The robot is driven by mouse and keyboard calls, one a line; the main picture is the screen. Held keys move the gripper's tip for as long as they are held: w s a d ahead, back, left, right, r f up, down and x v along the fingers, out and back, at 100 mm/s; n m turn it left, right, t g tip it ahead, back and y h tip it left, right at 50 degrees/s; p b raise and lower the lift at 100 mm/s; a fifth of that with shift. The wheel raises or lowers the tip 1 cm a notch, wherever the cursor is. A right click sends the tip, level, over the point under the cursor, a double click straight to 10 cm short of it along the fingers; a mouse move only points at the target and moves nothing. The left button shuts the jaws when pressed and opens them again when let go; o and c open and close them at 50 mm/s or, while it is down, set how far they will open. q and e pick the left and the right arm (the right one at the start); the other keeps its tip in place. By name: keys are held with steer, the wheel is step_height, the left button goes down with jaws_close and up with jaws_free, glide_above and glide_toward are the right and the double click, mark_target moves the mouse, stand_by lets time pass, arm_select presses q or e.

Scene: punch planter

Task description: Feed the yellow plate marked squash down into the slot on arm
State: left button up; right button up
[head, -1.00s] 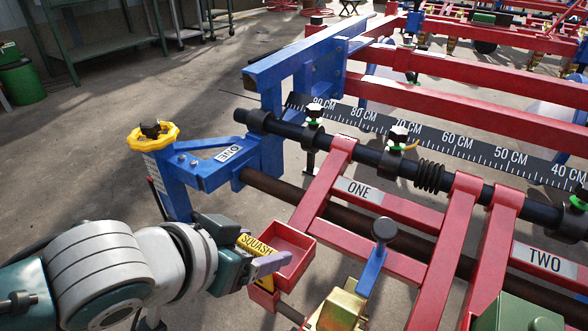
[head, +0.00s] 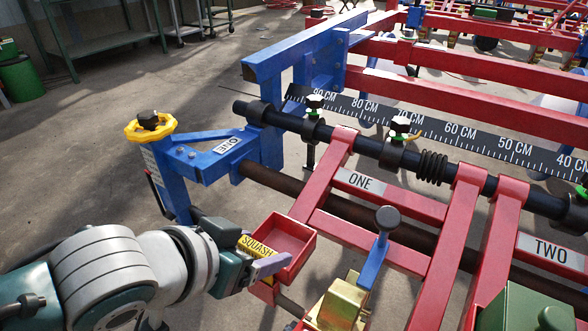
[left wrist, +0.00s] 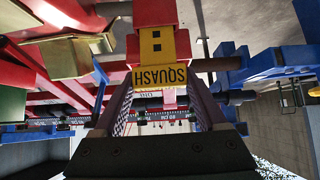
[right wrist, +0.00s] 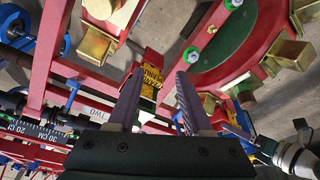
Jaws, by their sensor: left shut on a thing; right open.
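The yellow plate marked SQUASH (head: 257,246) is between the fingers of my left gripper (head: 262,264), which is shut on it. The plate is at the near left side of the red open box (head: 290,240) on the frame's left end. In the left wrist view the plate (left wrist: 161,77) shows its lettering upside down, close to red parts with a yellow face with two dark holes. Whether its lower edge is in a slot is hidden. The red arm labelled ONE (head: 360,183) is just behind the box. My right gripper (right wrist: 158,85) is open and is outside the head view.
A blue-handled lever (head: 378,262) and a brass part (head: 343,303) are right of the box. A blue post with a yellow handwheel (head: 150,127) rises behind my left arm. Arm TWO (head: 550,255) is at right. Another yellow lettered plate (right wrist: 152,78) lies beyond my right fingers.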

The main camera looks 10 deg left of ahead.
arm_select(q)
steer(key=shift+f, duration=0.4)
steer(key=o, duration=1.3)
steer(key=shift+p+v, duration=3.15)
steer(key=shift+v, duration=1.85)
